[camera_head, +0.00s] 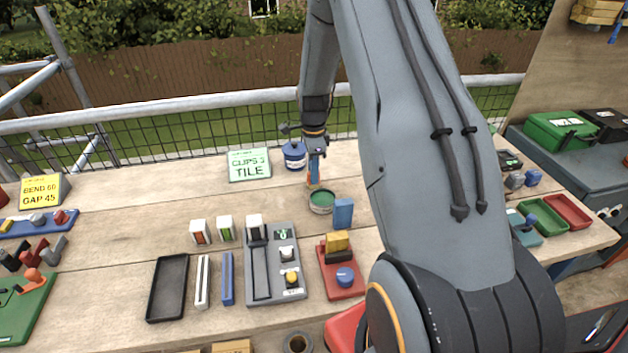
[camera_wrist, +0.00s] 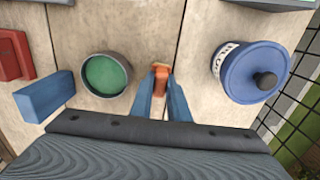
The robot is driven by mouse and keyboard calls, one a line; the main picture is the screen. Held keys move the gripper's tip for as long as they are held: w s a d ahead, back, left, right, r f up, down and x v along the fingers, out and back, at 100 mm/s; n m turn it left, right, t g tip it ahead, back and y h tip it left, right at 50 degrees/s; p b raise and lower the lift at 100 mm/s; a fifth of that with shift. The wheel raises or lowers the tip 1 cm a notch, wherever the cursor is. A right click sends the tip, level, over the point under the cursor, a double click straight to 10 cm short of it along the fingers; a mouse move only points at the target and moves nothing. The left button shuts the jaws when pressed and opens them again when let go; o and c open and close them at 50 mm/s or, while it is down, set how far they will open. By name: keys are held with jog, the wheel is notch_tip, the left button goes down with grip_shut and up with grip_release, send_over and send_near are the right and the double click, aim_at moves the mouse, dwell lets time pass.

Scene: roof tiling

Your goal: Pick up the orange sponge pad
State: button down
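The orange sponge pad (camera_wrist: 160,76) is a small orange block between the two blue fingertips of my gripper (camera_wrist: 161,88) in the wrist view. The fingers are close together, one on each side of it, and the pad fills the gap. In the head view my gripper (camera_head: 315,172) points down at the back of the bench, and a little of the orange pad (camera_head: 311,180) shows at its tips. The fingers hide most of the pad, and I cannot tell whether it touches the bench.
A round tin with green contents (camera_head: 321,201) stands just in front of my gripper, with a blue block (camera_head: 343,213) beside it. A blue lidded pot (camera_head: 294,155) is close behind to the left. A green sign (camera_head: 249,165) stands farther left. Bare planks lie between.

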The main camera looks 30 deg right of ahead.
notch_tip(320, 180, up, 10)
jog(key=b, duration=0.3)
dwell(0.5)
jog(key=c, duration=2.3)
grip_release()
grip_shut()
jog(key=s+a+b, duration=0.2)
jog(key=s+b, duration=0.1)
jog(key=s, duration=0.6)
jog(key=f+b, duration=0.1)
jog(key=f, duration=0.1)
jog(key=f+b, duration=0.4)
jog(key=shift+d+f, duration=0.25)
jog(key=shift+f+b, duration=0.3)
jog(key=shift+f, duration=0.15)
